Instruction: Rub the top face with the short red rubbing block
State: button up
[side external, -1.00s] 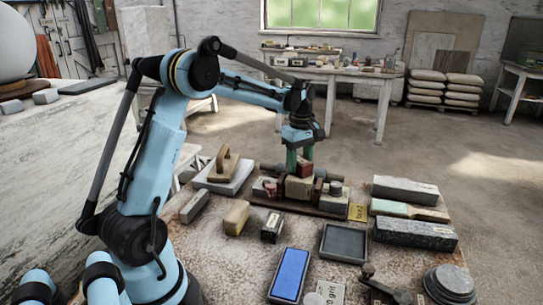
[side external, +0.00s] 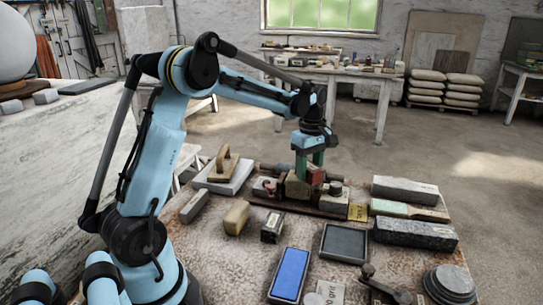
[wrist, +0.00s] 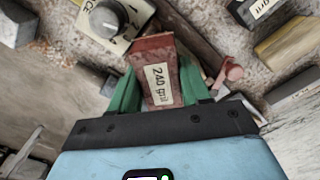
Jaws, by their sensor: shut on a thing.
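My gripper (side external: 309,163) has green fingers and is shut on the short red rubbing block (side external: 316,175). The wrist view shows the red block (wrist: 152,62) between the two fingers, with a "240 grit" label facing the camera. In the side view the block is at the right part of the top of a tan stone piece (side external: 297,188), which sits in a dark clamp fixture (side external: 272,202). I cannot tell whether the block touches the top face. The fingers and block hide part of that face.
A round dark knob on a pale box (side external: 335,194) stands just right of the stone; the knob (wrist: 108,18) shows in the wrist view. Around the fixture lie a wooden-handled float (side external: 224,172), a tan block (side external: 236,217), a dark tray (side external: 344,243), a blue stone (side external: 290,273) and grey bars (side external: 415,234).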

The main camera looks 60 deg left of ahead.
jog(key=shift+s+a+r, duration=0.1)
jog(key=shift+a, duration=0.95)
jog(key=shift+s+a, duration=0.1)
jog(key=shift+a, duration=1)
jog(key=shift+d, duration=0.1)
jog(key=shift+w+d+f, duration=0.1)
jog(key=shift+w+d, duration=0.05)
jog(key=shift+d, duration=0.95)
jog(key=shift+w+d+f, duration=0.1)
jog(key=shift+d, duration=1)
jog(key=shift+s+a+r, duration=0.1)
jog(key=shift+a+r, duration=0.25)
jog(key=shift+a, duration=0.25)
jog(key=shift+s+a+r, duration=0.1)
jog(key=shift+a+r, duration=0.25)
jog(key=shift+a, duration=0.2)
jog(key=shift+r, duration=0.1)
